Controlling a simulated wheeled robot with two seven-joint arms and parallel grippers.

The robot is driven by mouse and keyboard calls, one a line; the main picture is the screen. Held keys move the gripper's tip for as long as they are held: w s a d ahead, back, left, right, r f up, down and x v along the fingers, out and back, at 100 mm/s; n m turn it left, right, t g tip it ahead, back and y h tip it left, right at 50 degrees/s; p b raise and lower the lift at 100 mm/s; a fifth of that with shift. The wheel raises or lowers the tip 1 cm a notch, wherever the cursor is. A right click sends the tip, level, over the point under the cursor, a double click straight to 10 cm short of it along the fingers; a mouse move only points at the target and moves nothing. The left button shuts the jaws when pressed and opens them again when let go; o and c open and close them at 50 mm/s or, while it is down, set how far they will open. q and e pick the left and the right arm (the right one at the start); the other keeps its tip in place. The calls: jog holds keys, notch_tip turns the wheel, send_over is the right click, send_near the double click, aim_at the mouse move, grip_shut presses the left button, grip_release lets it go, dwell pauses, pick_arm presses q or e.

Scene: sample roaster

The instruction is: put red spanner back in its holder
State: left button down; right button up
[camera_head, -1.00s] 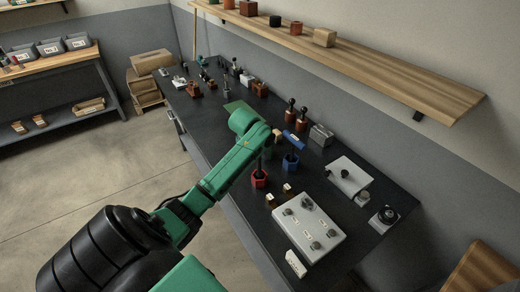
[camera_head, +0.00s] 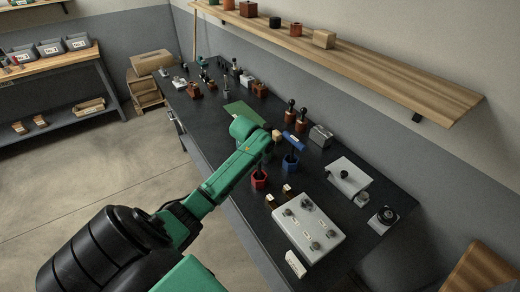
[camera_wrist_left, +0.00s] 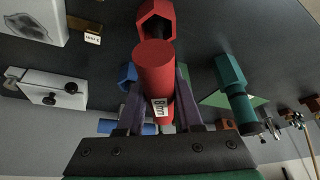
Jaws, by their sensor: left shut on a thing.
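The red spanner (camera_wrist_left: 155,72), a thick red cylinder with a white size label, is between the fingers of my left gripper (camera_wrist_left: 160,95) in the left wrist view. The gripper is shut on it. The red hexagonal holder (camera_wrist_left: 157,10) shows just beyond the spanner's end, with a dark opening. In the head view the red holder (camera_head: 259,180) stands on the dark bench right below my left forearm. My arm hides most of the gripper and spanner there. The spanner's lower end is hidden, so I cannot tell whether it is in the holder. My right gripper is not in view.
A blue holder (camera_head: 290,161) stands beside the red one, with a blue bar (camera_head: 295,141) behind it. A teal hexagonal piece (camera_wrist_left: 232,75) is to the right in the wrist view. A grey control box (camera_head: 308,228) and small labelled blocks (camera_head: 288,191) are in front.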

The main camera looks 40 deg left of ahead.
pick_arm(q)
jog(key=shift+f, duration=0.55)
jog(key=shift+c, duration=2.4)
grip_release()
jog(key=b+v, duration=0.2)
jog(key=v, duration=1.2)
jog(key=shift+s+r, duration=0.15)
jog(key=shift+r, duration=0.15)
